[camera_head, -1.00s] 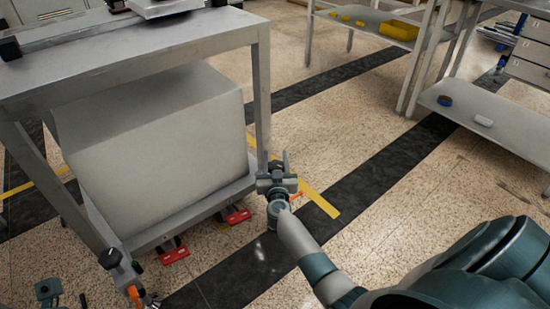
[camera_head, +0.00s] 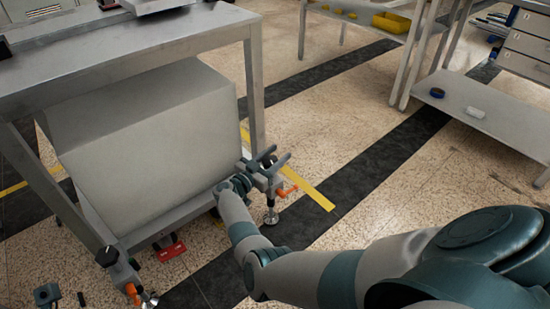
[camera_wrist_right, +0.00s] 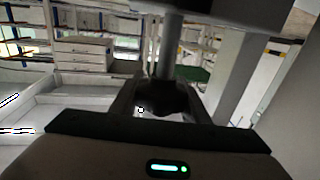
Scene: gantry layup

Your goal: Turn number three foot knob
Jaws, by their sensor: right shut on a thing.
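The gantry bench (camera_head: 130,58) stands at the left on feet with knobs. My right gripper (camera_head: 268,168) is at the foot of its right-hand front leg, shut on a dark foot knob. The knob (camera_wrist_right: 165,97) shows in the right wrist view between the jaws, under a grey stem. In the head view the gripper mostly hides it. An orange lever (camera_head: 288,191) and a round foot (camera_head: 271,216) show just beside and below. Another black foot knob (camera_head: 107,256) is at the lower left, clear of me. A small teal part (camera_head: 47,294) at the bottom left may be my left gripper; its jaws are unclear.
A large pale block (camera_head: 150,150) fills the space under the bench top. A red pad (camera_head: 171,251) lies near the lower frame. A shelf table (camera_head: 480,110) stands at the right. Open floor with dark bands and a yellow strip (camera_head: 312,192) lies between.

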